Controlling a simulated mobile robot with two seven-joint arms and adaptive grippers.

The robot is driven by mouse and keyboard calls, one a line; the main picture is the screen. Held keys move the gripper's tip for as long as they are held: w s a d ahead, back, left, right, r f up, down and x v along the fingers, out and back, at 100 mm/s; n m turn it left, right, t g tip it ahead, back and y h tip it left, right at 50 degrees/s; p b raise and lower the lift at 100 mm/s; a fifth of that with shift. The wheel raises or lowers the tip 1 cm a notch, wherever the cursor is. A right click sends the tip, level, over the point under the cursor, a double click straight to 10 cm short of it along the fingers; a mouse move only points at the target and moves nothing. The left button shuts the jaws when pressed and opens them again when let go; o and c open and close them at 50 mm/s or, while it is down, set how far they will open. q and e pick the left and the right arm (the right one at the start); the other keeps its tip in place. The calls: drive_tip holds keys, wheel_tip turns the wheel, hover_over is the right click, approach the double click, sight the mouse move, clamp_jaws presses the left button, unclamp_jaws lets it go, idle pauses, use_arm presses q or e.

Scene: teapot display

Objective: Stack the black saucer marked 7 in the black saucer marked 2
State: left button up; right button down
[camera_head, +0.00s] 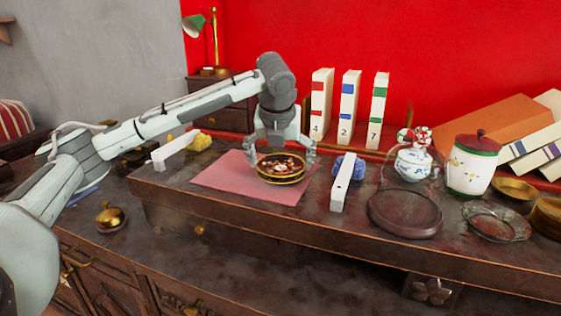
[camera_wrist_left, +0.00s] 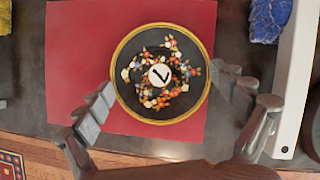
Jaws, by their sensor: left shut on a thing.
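The black saucer marked 7 (camera_wrist_left: 150,104) has a gold rim and a flower pattern. It shows face up in the left wrist view, with the pink-red mat (camera_wrist_left: 80,60) behind it. My left gripper (camera_head: 281,152) is shut on this saucer, with one finger at each side of the rim. In the head view the saucer (camera_head: 281,164) is over the right part of the mat (camera_head: 225,180). A second gold rim shows just under it, so another saucer seems to be below. Its mark is hidden, and I cannot tell whether the two touch. My right gripper is not in view.
A white bar (camera_head: 343,183) and a blue lump (camera_head: 350,165) lie right of the mat; another bar (camera_head: 175,150) lies left. A round dark tray (camera_head: 405,230), teapot (camera_head: 413,164) and lidded jar (camera_head: 469,168) stand farther right. Numbered books (camera_head: 347,108) stand behind.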

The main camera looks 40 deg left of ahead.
use_arm(q)
drive_tip(key=shift+f, duration=0.15)
drive_tip(key=o, duration=1.4)
drive_tip(key=shift+o, duration=0.2)
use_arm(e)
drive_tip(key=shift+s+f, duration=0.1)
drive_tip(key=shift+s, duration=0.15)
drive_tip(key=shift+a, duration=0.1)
